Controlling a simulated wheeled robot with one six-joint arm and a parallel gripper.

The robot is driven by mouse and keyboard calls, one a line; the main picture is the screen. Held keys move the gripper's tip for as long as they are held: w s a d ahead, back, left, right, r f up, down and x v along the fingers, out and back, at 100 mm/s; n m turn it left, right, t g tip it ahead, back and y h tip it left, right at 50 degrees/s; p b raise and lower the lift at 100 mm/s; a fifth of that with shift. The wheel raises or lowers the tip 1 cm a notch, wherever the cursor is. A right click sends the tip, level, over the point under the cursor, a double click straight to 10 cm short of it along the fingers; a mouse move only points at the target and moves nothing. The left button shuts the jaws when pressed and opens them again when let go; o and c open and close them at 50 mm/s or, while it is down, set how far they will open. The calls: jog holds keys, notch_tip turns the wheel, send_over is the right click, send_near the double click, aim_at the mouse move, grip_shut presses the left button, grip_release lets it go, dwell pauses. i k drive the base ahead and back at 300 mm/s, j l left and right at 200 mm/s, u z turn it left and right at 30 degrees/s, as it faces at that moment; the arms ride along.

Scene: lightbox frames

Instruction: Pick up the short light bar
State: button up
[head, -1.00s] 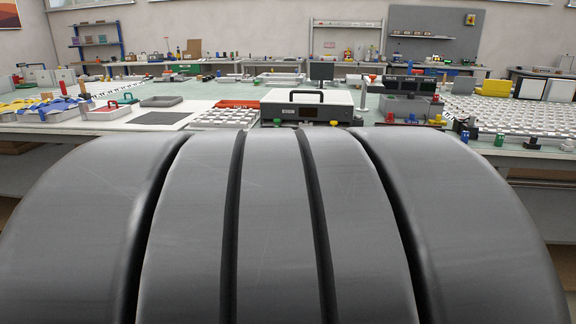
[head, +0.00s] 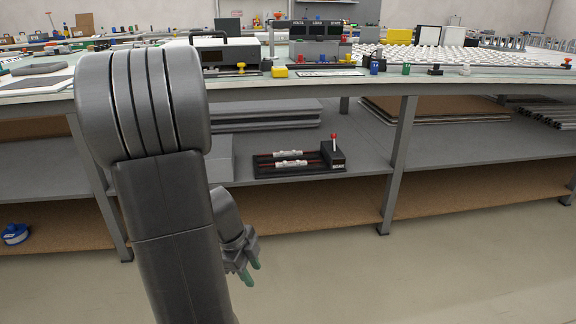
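My gripper (head: 252,271) hangs at the lower middle of the head view, below my large grey arm links. Its two greenish fingertips point down and look apart, with nothing seen between them. I cannot single out the short light bar for certain. Two short pale bars, one behind (head: 288,153) and one in front (head: 291,164), lie on reddish rods on a black fixture (head: 265,172) on the shelf under the bench. They are to the right of my gripper and above it in the picture. My arm hides part of the bench and shelf at the left.
A bench leg (head: 399,165) stands to the right, and the bench top (head: 480,88) overhangs the shelf. The floor (head: 330,285) in front is clear.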

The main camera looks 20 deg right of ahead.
aim_at(304, 163)
jog(key=i+l+u, duration=0.1)
jog(key=i+l, duration=0.2)
jog(key=i+l+u, duration=0.25)
jog(key=i+l, duration=0.3)
jog(key=l, duration=0.15)
jog(key=i+l+u, duration=0.1)
jog(key=i+l, duration=0.15)
jog(key=l, duration=0.15)
jog(key=i+l+u, duration=0.1)
jog(key=l, duration=0.3)
jog(key=i+l+u, duration=0.15)
jog(key=i+l, duration=0.2)
